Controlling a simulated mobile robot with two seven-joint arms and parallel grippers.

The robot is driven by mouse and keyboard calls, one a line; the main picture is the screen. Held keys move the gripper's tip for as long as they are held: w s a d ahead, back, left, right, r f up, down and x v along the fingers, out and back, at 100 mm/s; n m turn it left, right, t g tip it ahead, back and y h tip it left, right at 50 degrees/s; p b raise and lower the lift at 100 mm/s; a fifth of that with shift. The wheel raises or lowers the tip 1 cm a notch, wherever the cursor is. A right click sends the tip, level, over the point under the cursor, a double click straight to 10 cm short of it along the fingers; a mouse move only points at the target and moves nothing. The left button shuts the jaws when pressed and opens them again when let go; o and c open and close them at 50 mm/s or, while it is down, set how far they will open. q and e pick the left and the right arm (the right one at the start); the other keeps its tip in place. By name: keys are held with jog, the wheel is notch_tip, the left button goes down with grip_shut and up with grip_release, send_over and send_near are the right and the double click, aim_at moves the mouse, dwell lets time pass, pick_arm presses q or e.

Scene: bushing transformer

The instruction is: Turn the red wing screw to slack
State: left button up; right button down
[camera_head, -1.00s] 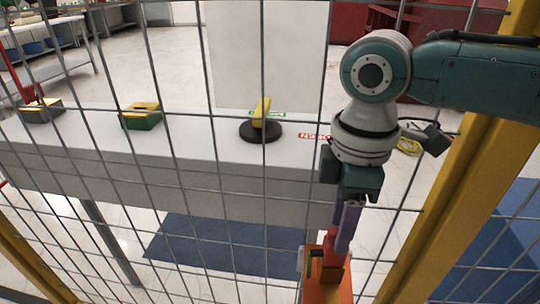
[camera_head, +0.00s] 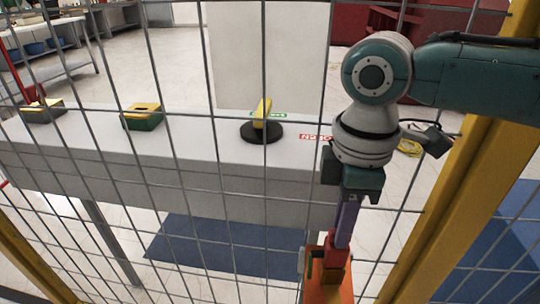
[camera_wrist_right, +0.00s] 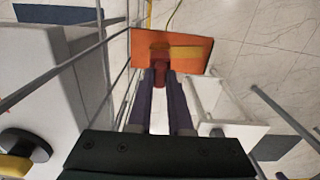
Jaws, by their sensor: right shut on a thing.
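The red wing screw (camera_head: 333,241) sits on the orange plate (camera_head: 318,293) at the bottom right of the head view, partly hidden by the fingers. It also shows in the right wrist view (camera_wrist_right: 160,76), between the fingertips and against the plate (camera_wrist_right: 193,43). My right gripper (camera_head: 342,236) reaches down from above with its purple fingers shut on the red wing screw. In the right wrist view both fingers (camera_wrist_right: 160,86) close in on it from either side. My left gripper is not in view.
A wire mesh fence (camera_head: 207,192) crosses the head view, with a yellow post (camera_head: 455,200) right of my arm. Behind it a grey bench (camera_head: 190,155) carries a yellow handle on a black disc (camera_head: 262,131) and a green-and-yellow block (camera_head: 142,118).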

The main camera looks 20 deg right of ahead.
jog(key=shift+r+n+p, duration=0.2)
jog(key=shift+n+p, duration=0.2)
jog(key=shift+p, duration=0.05)
jog(key=shift+f, duration=0.1)
jog(key=shift+f+n, duration=0.1)
jog(key=shift+n, duration=0.2)
jog(key=c, duration=0.8)
grip_release()
notch_tip(320, 180, up, 10)
jog(key=shift+p, duration=0.8)
